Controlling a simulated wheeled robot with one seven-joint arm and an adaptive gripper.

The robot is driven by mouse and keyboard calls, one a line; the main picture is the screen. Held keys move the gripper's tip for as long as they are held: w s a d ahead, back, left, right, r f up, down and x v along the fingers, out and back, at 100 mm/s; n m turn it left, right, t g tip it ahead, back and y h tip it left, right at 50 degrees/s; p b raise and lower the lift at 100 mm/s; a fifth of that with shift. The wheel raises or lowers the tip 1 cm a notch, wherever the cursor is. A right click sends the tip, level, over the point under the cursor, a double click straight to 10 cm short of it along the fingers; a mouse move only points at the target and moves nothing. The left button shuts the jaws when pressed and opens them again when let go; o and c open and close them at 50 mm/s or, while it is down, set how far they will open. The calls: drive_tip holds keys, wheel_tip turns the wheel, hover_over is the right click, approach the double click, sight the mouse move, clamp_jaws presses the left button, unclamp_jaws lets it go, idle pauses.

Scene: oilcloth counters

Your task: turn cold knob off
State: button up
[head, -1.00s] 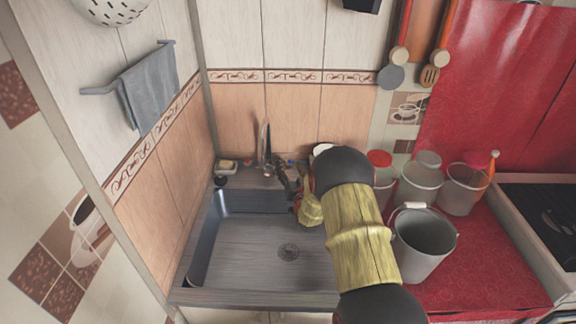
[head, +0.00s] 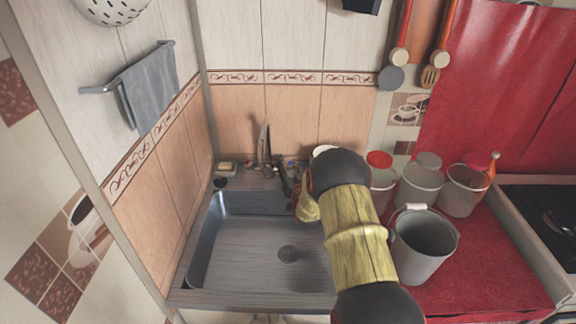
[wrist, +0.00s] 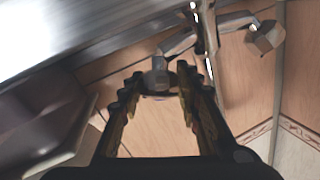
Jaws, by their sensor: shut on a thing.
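The metal faucet (head: 263,148) stands at the back edge of the sink (head: 240,290), with its spout upright in the head view. In the wrist view its body (wrist: 203,45) is at upper centre. One knob (wrist: 265,38) sticks out to the right, clear of my gripper. The other knob (wrist: 160,72) lies between my fingertips. My gripper (head: 285,178) reaches in from the right, and its fingers are shut on this knob. The wrist view shows the fingers (wrist: 158,85) on both sides of it. I see no hot or cold marking. My arm hides part of the sink's right side.
A sponge (head: 227,166) lies on the back left sink rim. A grey bucket (head: 424,262) and several lidded containers (head: 420,184) stand on the red counter to the right. A grey towel (head: 150,88) hangs on the left wall. The sink basin looks empty.

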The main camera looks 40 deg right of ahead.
drive_tip(key=c, duration=0.5)
drive_tip(key=shift+o, duration=0.2)
drive_tip(key=shift+h, duration=0.3)
drive_tip(key=m+g+h, duration=0.1)
drive_tip(key=m, duration=0.1)
drive_tip(key=shift+m+g, duration=0.3)
drive_tip(key=shift+g, duration=0.1)
drive_tip(key=shift+d+m+g+h, duration=0.1)
drive_tip(key=shift+m+g+h, duration=0.6)
drive_tip(key=shift+m+h, duration=0.15)
drive_tip(key=o, duration=1.1)
drive_tip(key=shift+o, duration=0.3)
